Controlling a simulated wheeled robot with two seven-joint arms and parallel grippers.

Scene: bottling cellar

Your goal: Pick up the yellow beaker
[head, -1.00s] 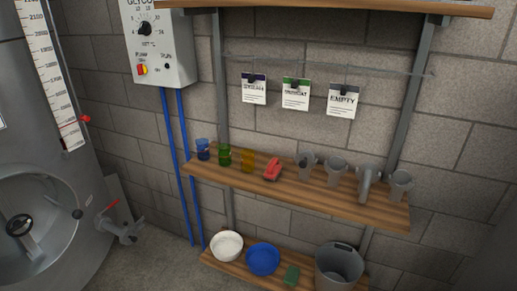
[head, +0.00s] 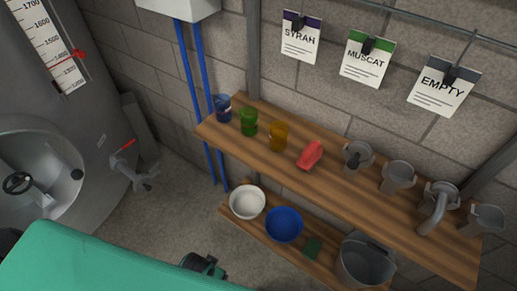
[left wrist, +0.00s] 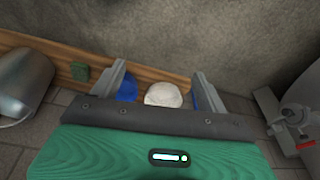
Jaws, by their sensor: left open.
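The yellow beaker (head: 279,137) stands upright on the upper wooden shelf (head: 350,192) in the head view, between the green beaker (head: 249,121) and a red object (head: 310,155). A blue beaker (head: 223,108) stands at the shelf's left end. My left gripper (left wrist: 160,78) is open and empty in the left wrist view, its fingers apart, facing the lower shelf. The yellow beaker does not show in that view. My green left arm crosses the bottom left of the head view, well short of the beaker. My right gripper is not in view.
Several grey vessels (head: 398,177) stand on the shelf's right part. The lower shelf holds a white bowl (head: 247,201), a blue bowl (head: 284,225), a green sponge-like block (head: 313,249) and a grey bucket (head: 365,261). A steel tank (head: 80,130) with a valve (head: 132,170) stands at left.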

